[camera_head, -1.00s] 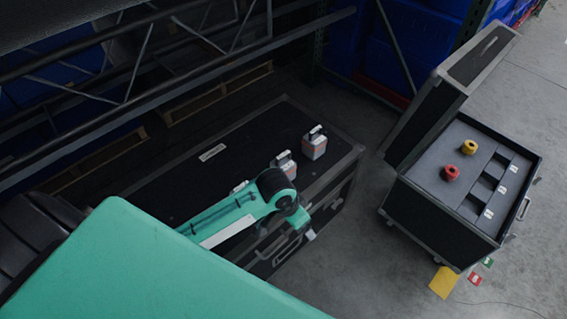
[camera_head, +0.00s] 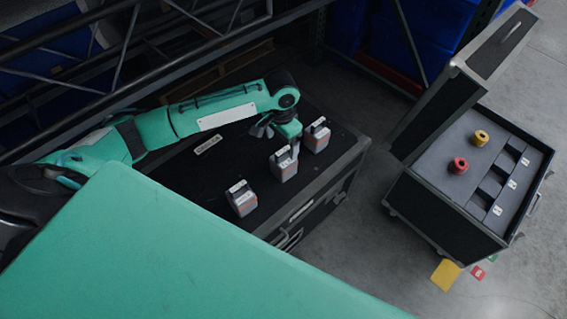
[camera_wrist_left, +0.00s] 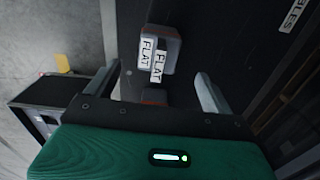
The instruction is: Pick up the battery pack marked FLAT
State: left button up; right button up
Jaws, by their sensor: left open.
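Three grey battery packs with reddish lower parts and white labels stand in a row on a black case (camera_head: 325,175): a left one (camera_head: 242,200), a middle one (camera_head: 283,167) and a right one (camera_head: 316,138). Their labels are too small to read in the head view. In the left wrist view, a pack (camera_wrist_left: 172,45) shows two white FLAT labels; another reddish pack part (camera_wrist_left: 154,97) is mostly hidden lower down. My left gripper (camera_head: 281,140) points down beside the middle and right packs, open and empty. Its fingers (camera_wrist_left: 155,90) are spread in the left wrist view.
An open black case (camera_head: 440,211) on the right has a grey insert, a red knob (camera_head: 458,166), a yellow knob (camera_head: 480,138) and labelled slots. Metal shelving is behind. Coloured cards lie on the floor.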

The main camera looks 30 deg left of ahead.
aim_at(284, 158)
pick_arm(q)
jog(key=f, duration=0.9)
jog(key=shift+w+d+f, duration=0.2)
jog(key=shift+f, duration=0.2)
jog(key=c, duration=1.7)
